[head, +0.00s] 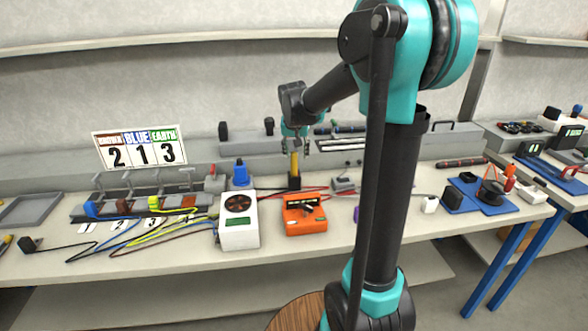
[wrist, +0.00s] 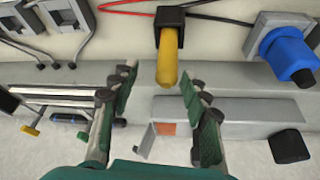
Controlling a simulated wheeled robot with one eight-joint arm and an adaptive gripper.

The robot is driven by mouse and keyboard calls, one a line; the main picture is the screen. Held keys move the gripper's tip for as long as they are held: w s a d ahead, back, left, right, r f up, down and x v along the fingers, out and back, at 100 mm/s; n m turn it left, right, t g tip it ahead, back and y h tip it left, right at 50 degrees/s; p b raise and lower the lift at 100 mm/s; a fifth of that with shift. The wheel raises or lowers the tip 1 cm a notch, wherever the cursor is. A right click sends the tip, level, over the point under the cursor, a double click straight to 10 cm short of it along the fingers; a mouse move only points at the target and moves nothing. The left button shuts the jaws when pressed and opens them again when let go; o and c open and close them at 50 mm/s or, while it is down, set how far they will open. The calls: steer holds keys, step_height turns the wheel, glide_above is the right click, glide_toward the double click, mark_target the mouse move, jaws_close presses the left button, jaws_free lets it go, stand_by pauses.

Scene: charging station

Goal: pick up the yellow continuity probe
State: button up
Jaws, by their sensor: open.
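The yellow continuity probe (head: 294,163) stands upright in a small black holder (head: 294,183) on the bench, behind the orange meter. In the wrist view the yellow probe (wrist: 167,58) projects from the black holder (wrist: 169,17) toward my gripper, at the top middle. My gripper (wrist: 157,82) is open, with one finger on each side of the probe's line and a gap to both. The probe's rounded end lies between the fingertips. In the head view my gripper (head: 296,147) hangs just above and around the probe's top. I cannot tell whether anything touches.
An orange meter (head: 304,214) and a white meter (head: 238,221) stand in front of the holder. A blue connector (head: 240,172) stands to its left. Red leads (wrist: 125,9) run beside the holder. Coloured wires (head: 160,232) lie on the bench at left.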

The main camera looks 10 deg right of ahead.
mark_target(294, 161)
steer(key=shift+a+x, duration=0.2)
steer(key=shift+x, duration=1.25)
steer(key=shift+a+x, duration=0.25)
steer(key=shift+x, duration=1.2)
jaws_close()
